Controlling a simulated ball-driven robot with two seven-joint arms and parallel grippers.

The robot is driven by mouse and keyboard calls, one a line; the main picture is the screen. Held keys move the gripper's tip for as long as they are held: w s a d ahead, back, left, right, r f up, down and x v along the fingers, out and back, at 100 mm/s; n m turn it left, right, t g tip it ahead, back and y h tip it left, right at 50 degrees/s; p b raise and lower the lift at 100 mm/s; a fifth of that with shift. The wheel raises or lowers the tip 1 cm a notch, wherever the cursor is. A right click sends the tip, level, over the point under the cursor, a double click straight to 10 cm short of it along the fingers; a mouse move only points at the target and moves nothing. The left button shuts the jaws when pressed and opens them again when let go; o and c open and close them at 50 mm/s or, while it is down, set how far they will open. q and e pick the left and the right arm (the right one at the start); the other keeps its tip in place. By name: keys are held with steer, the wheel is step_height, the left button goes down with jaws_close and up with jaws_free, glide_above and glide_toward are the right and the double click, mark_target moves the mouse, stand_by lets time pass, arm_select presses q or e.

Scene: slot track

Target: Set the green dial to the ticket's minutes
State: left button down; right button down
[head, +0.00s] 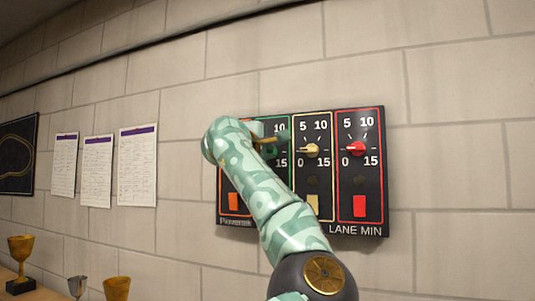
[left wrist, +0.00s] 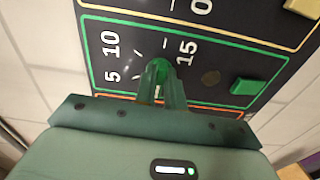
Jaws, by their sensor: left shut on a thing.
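The dark panel (head: 340,229), marked LANE MIN, is on the block wall. In the left wrist view, the green dial (left wrist: 158,68) is between the fingers of my left gripper (left wrist: 162,88), which is shut on it. The green-framed scale shows 5, 10 and 15; the dial's pointer is hidden or too small to read. In the head view, my left gripper (head: 272,143) and arm cover most of the green column and the green dial. My right gripper is in neither view. No ticket with legible minutes shows.
The yellow dial (head: 312,150) and red dial (head: 357,148) are right of the green column. A green block (left wrist: 246,87) sits beside the green scale. Sheets with purple headers (head: 137,168) hang at left. Trophies (head: 20,262) stand at lower left.

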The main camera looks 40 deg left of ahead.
arm_select(q)
steer(key=shift+a+f+m+b, duration=0.1)
steer(key=shift+m+b, duration=2.95)
steer(key=shift+m, duration=2.55)
steer(key=c, duration=1.5)
jaws_free()
steer(key=shift+s, duration=0.25)
